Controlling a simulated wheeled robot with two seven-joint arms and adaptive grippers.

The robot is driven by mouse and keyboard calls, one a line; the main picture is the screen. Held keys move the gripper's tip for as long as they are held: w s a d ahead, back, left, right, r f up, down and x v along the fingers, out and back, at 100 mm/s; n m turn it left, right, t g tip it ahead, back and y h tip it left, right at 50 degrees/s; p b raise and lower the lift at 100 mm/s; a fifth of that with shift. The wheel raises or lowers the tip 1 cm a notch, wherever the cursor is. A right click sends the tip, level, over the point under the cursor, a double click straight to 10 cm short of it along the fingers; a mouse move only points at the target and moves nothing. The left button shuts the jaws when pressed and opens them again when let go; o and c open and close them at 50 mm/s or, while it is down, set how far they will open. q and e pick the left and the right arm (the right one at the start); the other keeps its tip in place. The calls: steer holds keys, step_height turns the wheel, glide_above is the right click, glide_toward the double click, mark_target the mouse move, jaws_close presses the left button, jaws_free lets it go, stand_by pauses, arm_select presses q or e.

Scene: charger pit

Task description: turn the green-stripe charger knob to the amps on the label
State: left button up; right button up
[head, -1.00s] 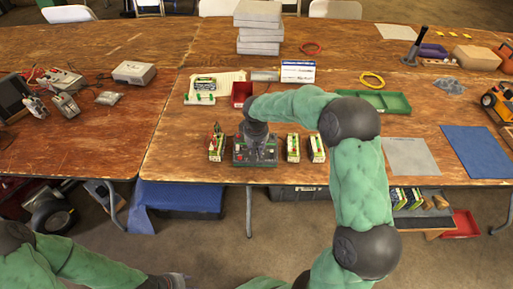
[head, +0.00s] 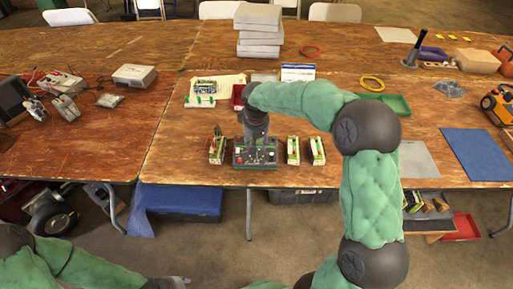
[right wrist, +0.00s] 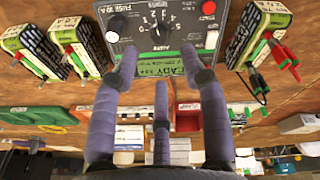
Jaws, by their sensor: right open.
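The charger (head: 255,158) is a dark box with a green front edge at the front of the table. The knob's pointer direction is too small to tell. My right gripper (head: 257,136) is above the charger, fingers pointing down. In the right wrist view its fingers (right wrist: 162,78) are spread, empty and apart from the knob. My left gripper (head: 166,283) barely shows at the bottom edge.
Labelled battery packs stand left (head: 216,150) and right (head: 293,150) of the charger, close by. The left pack in the head view carries red and black clips (right wrist: 284,56). A red bin (head: 238,93) and green tray (head: 396,104) lie behind.

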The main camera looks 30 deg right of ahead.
steer(key=shift+s+a+r, duration=0.15)
steer(key=shift+s+r, duration=0.05)
steer(key=shift+r, duration=1.1)
steer(key=shift+s+a+r, duration=0.15)
steer(key=shift+r, duration=1.15)
